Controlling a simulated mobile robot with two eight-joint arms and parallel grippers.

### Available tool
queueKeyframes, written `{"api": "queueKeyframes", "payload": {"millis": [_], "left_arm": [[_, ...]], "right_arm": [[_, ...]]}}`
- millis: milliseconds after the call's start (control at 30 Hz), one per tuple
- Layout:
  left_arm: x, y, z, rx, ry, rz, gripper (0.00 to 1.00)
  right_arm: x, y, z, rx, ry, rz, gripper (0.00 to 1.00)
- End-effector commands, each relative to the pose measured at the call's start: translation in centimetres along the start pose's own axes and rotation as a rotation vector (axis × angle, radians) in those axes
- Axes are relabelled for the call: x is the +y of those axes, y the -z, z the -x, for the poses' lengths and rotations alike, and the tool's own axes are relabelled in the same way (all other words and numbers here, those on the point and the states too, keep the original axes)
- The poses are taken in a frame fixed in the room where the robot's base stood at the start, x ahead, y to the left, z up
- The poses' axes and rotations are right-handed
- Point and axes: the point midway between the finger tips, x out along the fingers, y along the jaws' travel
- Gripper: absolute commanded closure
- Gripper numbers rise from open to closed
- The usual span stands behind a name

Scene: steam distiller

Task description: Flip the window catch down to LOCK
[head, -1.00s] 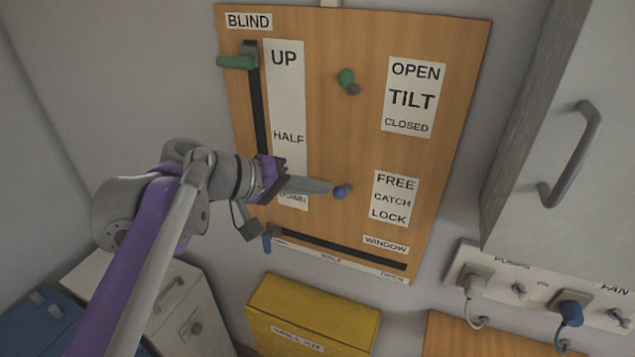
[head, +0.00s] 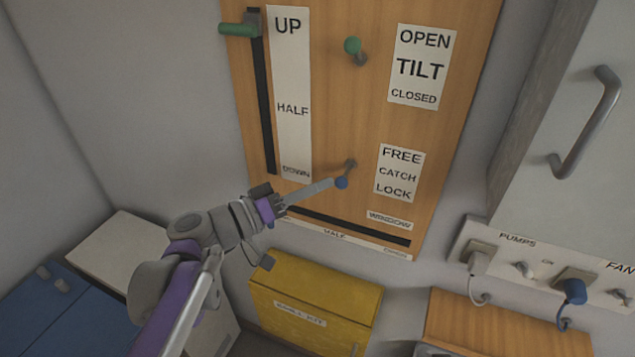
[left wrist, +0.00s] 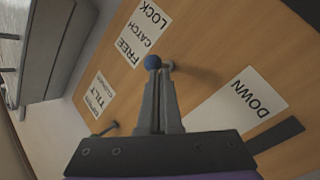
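The window catch is a short grey lever with a blue knob (head: 341,183) on the wooden panel, left of the FREE / CATCH / LOCK label (head: 400,173). The lever slants down and slightly left from its pivot, with the knob at about the height of LOCK. My left gripper (head: 331,184) comes from the lower left, its fingers together and its tips at the knob. In the left wrist view the blue knob (left wrist: 152,62) shows just past the fingertips, with no clear gap. The knob does not appear to be between the fingers. My right gripper is not in view.
The green blind handle (head: 238,29) is at the top of its slot, and the green tilt knob (head: 352,45) is above the catch. The window slot (head: 350,227) runs below my left gripper. A yellow box (head: 315,300) is underneath, and a grey cabinet (head: 570,130) is at right.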

Motion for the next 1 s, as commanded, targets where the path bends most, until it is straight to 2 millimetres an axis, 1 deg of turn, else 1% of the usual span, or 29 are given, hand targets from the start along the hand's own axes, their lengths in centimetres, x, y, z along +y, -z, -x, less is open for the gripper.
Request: {"api": "queueKeyframes", "payload": {"millis": [300, 1000], "left_arm": [[-0.8, -0.8, -0.1, 0.061, -0.065, -0.062, 1.0], [-1.9, -1.5, -0.3, 0.154, -0.157, -0.156, 1.0]], "right_arm": [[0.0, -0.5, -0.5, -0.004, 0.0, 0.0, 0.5], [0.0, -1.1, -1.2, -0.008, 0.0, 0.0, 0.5]]}}
